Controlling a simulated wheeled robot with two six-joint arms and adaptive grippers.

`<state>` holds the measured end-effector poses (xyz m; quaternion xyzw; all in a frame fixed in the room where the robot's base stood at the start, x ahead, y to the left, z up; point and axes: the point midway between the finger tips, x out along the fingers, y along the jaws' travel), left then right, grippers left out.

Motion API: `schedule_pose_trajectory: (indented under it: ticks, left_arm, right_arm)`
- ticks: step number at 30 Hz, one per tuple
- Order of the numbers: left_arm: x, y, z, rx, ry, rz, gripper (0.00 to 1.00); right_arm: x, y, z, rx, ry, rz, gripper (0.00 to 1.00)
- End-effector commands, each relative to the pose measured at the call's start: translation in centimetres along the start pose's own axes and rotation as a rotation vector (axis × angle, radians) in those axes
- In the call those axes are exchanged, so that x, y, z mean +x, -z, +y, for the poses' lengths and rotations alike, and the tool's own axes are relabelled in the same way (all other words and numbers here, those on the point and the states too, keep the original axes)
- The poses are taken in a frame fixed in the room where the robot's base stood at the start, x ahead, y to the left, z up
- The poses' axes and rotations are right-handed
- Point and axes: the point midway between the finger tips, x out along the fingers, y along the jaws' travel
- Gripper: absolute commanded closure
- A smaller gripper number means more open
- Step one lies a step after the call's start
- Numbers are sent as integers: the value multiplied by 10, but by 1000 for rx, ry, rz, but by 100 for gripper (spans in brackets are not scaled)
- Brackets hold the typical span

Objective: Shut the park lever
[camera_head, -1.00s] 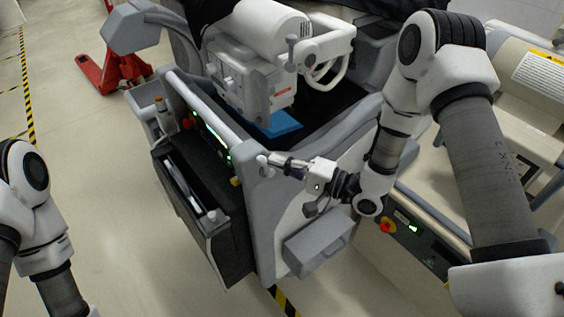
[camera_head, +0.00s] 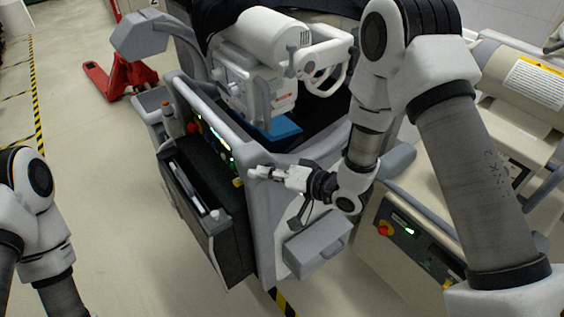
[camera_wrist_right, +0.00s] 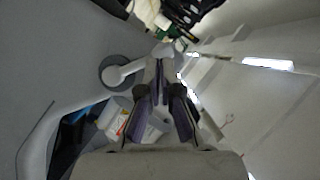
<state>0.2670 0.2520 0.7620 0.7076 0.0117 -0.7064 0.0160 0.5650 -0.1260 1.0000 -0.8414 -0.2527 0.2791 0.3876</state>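The grey lever (camera_wrist_right: 125,72) shows in the right wrist view. It has a round pivot on the cart's grey side panel, and its short arm points right, toward my fingertips. My right gripper (camera_wrist_right: 161,62) has its fingertips at the free end of that arm. In the head view the right gripper (camera_head: 258,173) is at the upper front corner of the cart's grey side panel (camera_head: 262,225), and the lever is hard to make out there. The gap between the fingers looks narrow, and I cannot tell whether they grip the lever. My left gripper is out of view.
The covered cart carries a white machine (camera_head: 262,75) with a handwheel and a blue item (camera_head: 281,131). A grey box (camera_head: 318,247) sticks out low on the side panel. A beige machine (camera_head: 400,245) stands close at right. Open floor lies at left.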

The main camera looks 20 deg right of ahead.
Motion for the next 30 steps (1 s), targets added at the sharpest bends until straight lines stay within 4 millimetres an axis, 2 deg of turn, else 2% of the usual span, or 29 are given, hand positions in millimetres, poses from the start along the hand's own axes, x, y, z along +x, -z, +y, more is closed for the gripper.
schedule_pose_trajectory:
  ticks: [12,30]
  left_arm:
    - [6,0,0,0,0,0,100]
    - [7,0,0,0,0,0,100]
  right_arm:
    - [8,-15,4,-293,-147,1,100]
    - [10,-18,7,-291,-146,2,100]
